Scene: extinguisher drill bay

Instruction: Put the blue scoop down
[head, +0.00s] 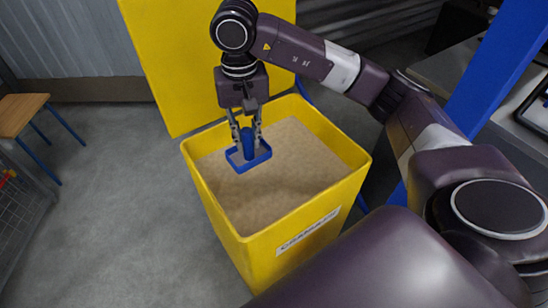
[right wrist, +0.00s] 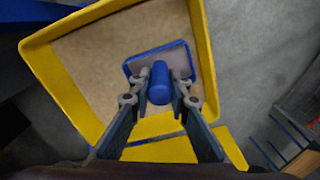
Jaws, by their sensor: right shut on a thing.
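The blue scoop (head: 248,155) is at the far left part of the yellow bin (head: 262,243), over the sand (head: 290,165). My right gripper (head: 247,135) points down and is shut on the scoop's upright round handle. In the right wrist view the handle (right wrist: 160,84) sits between the two fingers (right wrist: 159,92), with the scoop's tray-like pan beyond it. I cannot tell whether the pan touches the sand. My left gripper is not in view.
The bin's yellow lid (head: 165,60) stands open behind it. A wooden stool (head: 20,114) with blue legs and a wire basket are at the left. A blue post (head: 495,70) and shelving are at the right. Grey floor (head: 110,190) is clear left of the bin.

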